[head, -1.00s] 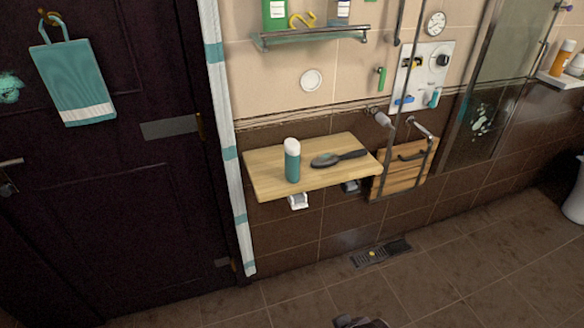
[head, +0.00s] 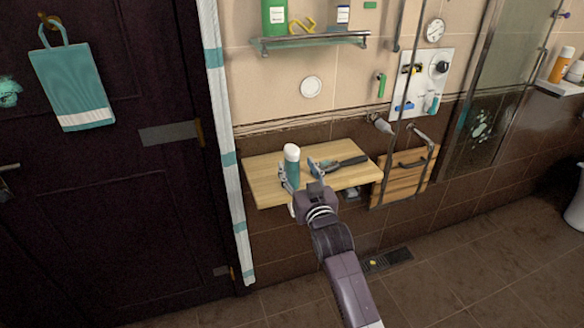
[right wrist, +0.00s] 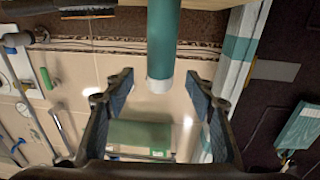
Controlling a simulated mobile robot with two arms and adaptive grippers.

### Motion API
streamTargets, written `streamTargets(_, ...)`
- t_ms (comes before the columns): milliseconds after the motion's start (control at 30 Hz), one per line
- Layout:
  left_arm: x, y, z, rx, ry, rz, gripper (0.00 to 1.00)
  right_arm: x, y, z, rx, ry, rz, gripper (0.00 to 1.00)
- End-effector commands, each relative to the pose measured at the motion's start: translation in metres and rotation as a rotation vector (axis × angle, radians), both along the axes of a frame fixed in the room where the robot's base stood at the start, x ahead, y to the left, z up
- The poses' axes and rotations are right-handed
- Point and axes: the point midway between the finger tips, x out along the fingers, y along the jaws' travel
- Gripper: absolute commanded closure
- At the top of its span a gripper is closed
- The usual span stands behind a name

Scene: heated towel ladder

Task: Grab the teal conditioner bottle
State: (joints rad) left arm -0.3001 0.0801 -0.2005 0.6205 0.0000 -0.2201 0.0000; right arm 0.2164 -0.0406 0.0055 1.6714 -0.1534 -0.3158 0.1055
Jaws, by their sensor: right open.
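The teal conditioner bottle (head: 292,166) with a white cap stands upright on the wooden shelf board (head: 262,188). In the right wrist view the picture is upside down, and the bottle (right wrist: 165,40) hangs in from the top, centred between the finger lines. My right gripper (head: 299,172) is open at the bottle, one finger on each side of it in the head view. In the right wrist view my right gripper (right wrist: 160,78) shows gaps on both sides of the bottle, without clear contact. The bottle's lower part is partly hidden by the gripper. My left gripper is not in view.
A dark hairbrush (head: 345,162) lies on the board just right of the bottle, close to the right finger. A glass shelf (head: 310,40) with a green bottle (head: 274,15) is above. A striped curtain (head: 226,160) hangs at the left.

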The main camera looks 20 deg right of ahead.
Motion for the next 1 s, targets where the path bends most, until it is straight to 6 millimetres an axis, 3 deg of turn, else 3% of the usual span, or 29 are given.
streamTargets(500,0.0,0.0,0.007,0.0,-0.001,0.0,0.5,0.052,-0.001,-0.003,0.0,0.002,0.0,0.49)
streamTargets(867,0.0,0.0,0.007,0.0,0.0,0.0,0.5,0.058,-0.002,-0.004,0.0,0.002,0.0,0.49)
streamTargets(1000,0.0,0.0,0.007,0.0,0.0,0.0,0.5,0.058,-0.002,-0.004,-0.001,0.003,0.0,0.65)
